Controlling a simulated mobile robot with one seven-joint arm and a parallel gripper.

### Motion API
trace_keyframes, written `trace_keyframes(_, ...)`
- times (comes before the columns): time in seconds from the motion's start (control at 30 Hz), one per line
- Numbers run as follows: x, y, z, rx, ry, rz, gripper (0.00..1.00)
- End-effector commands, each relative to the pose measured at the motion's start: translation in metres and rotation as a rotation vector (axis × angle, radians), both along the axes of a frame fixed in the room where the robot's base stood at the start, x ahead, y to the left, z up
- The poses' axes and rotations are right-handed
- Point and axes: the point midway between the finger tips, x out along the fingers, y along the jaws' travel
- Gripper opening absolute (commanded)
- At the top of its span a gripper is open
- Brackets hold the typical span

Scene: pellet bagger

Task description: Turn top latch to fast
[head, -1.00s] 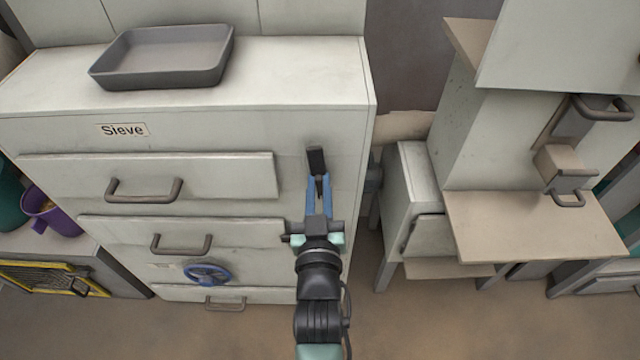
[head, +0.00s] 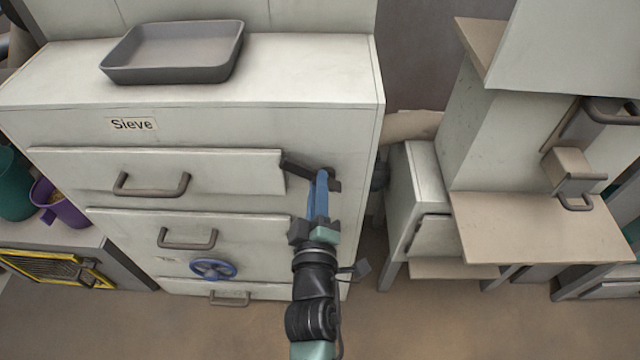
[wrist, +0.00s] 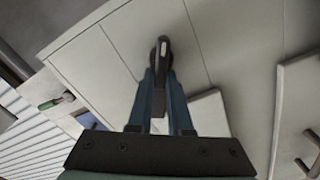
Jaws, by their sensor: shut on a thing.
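The top latch (head: 299,166) is a dark bar on the front of the sieve cabinet (head: 225,118), just right of the top drawer (head: 230,166). It lies near level, tilted, with its left end higher and reaching the drawer's right edge. My gripper (head: 321,176), with blue fingers, is shut on the latch near its right part. In the wrist view the latch (wrist: 162,48) shows dark between and beyond the fingertips (wrist: 159,78). The fingers hide part of it.
A grey tray (head: 172,55) sits on top of the cabinet. Lower down are a second drawer (head: 240,232) and a blue handwheel (head: 213,269). A machine with a beige shelf (head: 540,228) stands to the right, across a gap of open floor.

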Motion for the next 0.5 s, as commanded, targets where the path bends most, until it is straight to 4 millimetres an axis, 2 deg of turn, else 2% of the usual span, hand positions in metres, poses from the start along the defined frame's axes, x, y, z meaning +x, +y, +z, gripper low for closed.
trace_keyframes(0.5, -0.0002, 0.0025, -0.0078, -0.422, 0.001, 0.001, 0.00)
